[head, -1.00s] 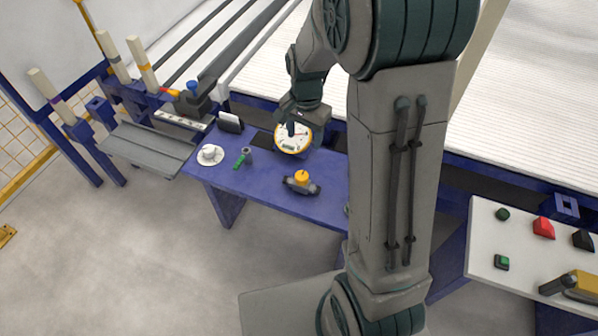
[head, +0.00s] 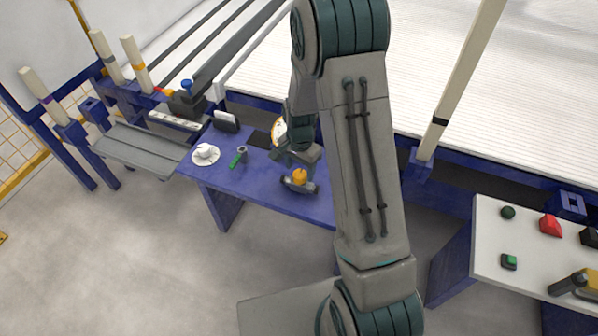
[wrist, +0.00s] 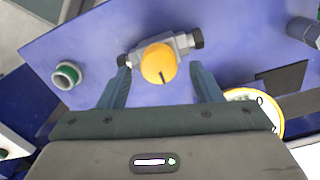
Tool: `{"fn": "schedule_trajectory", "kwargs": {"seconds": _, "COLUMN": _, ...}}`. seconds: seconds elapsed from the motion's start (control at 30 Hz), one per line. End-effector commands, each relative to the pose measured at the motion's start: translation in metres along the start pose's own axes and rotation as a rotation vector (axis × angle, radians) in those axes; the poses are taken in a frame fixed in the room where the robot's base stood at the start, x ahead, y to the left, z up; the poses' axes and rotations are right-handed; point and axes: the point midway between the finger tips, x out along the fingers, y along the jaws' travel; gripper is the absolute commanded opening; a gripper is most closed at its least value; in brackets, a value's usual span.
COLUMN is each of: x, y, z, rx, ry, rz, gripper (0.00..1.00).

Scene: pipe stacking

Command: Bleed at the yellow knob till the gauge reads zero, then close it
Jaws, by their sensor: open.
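The yellow knob (head: 300,175) sits on a grey valve body with dark ends on the blue table. In the wrist view the knob (wrist: 159,63) shows from above with a dark line on its top. My gripper (wrist: 160,80) is open and empty, its two fingers on either side of the knob in the picture. I cannot tell how far above the knob it is. The white-faced gauge with a yellow rim (head: 278,131) is mostly hidden behind my arm. Only part of it shows in the wrist view (wrist: 255,105), and its reading cannot be seen.
On the blue table (head: 240,188) a white cup on a saucer (head: 205,153), a green item (head: 237,159) and a small grey cylinder (head: 243,151) stand left of the valve. A white panel (head: 490,240) with buttons is at the right.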

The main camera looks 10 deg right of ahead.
Motion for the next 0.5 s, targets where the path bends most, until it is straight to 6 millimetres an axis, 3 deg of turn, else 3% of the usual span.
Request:
{"fn": "schedule_trajectory", "kwargs": {"seconds": 0.13, "x": 0.0111, "y": 0.0003, "z": 0.0002, "rx": 0.000, "ry": -0.001, "rz": 0.000, "gripper": 0.59}}
{"fn": "schedule_trajectory", "kwargs": {"seconds": 0.43, "x": 0.0125, "y": 0.0002, "z": 0.0000, "rx": 0.000, "ry": 0.000, "rz": 0.000, "gripper": 0.59}}
{"fn": "schedule_trajectory", "kwargs": {"seconds": 0.5, "x": 0.0124, "y": 0.0002, "z": 0.0000, "rx": 0.000, "ry": 0.000, "rz": 0.000, "gripper": 0.42}}
